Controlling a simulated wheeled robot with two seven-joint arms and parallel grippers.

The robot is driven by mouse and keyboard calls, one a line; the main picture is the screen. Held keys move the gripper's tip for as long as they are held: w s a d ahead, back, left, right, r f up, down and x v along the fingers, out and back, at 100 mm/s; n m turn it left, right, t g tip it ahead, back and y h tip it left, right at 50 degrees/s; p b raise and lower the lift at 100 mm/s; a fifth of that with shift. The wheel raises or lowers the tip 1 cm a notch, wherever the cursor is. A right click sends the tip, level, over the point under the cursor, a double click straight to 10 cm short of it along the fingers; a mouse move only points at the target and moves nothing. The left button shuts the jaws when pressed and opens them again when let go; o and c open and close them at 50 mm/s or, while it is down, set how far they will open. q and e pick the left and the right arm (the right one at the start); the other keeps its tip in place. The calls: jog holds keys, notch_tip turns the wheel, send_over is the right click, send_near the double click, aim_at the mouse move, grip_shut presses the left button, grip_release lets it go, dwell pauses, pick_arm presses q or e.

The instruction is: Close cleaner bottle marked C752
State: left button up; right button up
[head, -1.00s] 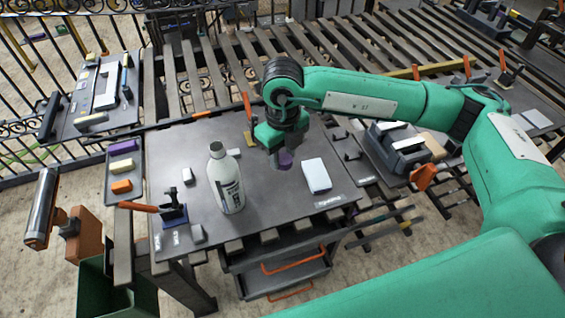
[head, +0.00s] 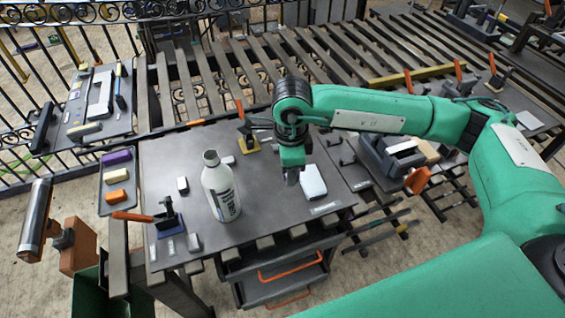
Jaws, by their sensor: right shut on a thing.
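The cleaner bottle (head: 221,190) is white with a dark label and stands upright on the dark workbench (head: 265,215). Its narrow neck shows bare at the top, with no cap on it. The label is too small to read. My right gripper (head: 292,177) comes in from the right and points down over the bench, to the right of the bottle and apart from it. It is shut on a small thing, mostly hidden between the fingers. My left gripper is not in view.
A white box (head: 313,181) lies close beside my right gripper. An orange-handled clamp (head: 165,218) stands left of the bottle, and another clamp (head: 248,140) behind it. A tray (head: 105,207) holds purple, yellow and orange blocks. The bench's front right is mostly clear.

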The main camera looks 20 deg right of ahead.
jog(key=n, duration=0.2)
jog(key=d+n, duration=0.1)
jog(key=n, duration=0.1)
jog(key=s+f+n, duration=0.1)
jog(key=n, duration=0.1)
jog(key=shift+d, duration=0.2)
jog(key=s+d+n, duration=0.1)
jog(key=n, duration=0.4)
jog(key=d+f+n, duration=0.1)
jog(key=n, duration=0.3)
jog(key=s+d+f+n, duration=0.1)
jog(key=n, duration=0.4)
jog(key=shift+s+n, duration=0.3)
jog(key=shift+s, duration=0.05)
